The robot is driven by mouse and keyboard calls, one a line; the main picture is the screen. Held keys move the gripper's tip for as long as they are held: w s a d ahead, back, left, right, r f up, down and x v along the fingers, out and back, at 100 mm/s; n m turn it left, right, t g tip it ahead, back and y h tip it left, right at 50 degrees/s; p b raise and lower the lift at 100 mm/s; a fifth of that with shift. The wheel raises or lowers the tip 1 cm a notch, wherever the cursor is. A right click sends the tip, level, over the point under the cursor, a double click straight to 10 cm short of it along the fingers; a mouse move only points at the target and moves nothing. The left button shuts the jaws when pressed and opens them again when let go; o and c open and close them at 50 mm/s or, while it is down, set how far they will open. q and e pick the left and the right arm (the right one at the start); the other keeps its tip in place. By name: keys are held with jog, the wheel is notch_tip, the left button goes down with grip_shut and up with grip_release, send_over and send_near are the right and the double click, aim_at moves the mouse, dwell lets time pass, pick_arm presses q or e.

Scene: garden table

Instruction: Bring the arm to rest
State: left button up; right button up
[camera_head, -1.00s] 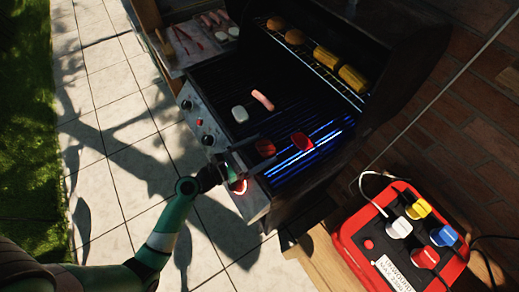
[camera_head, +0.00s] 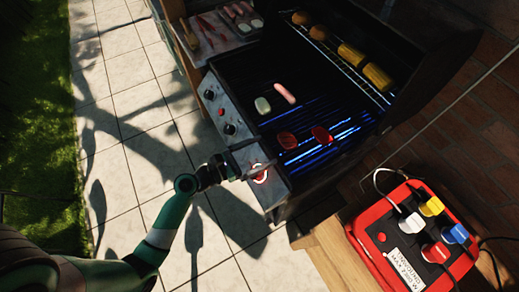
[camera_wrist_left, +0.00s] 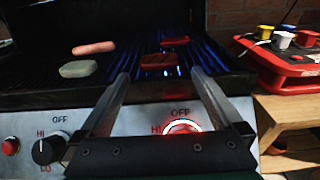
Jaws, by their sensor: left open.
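My left gripper (camera_head: 246,163) is open and empty, just in front of the grill's control panel (camera_head: 228,112). In the left wrist view its two fingers (camera_wrist_left: 161,76) stand wide apart with nothing between them. A control knob with a glowing red ring (camera_head: 260,173) is close to the fingers; in the wrist view the knob (camera_wrist_left: 182,127) shows between them, partly covered by the gripper body. My right gripper is not in view.
On the grill lie two red patties (camera_head: 287,140) (camera_head: 321,134), a sausage (camera_head: 285,93) and a pale piece (camera_head: 262,105). Corn cobs (camera_head: 357,61) sit on the upper rack. A red power box (camera_head: 382,262) stands at right. The paving (camera_head: 130,120) left of the grill is clear.

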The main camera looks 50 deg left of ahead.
pick_arm(q)
jog(key=shift+d, duration=0.1)
dwell(0.6)
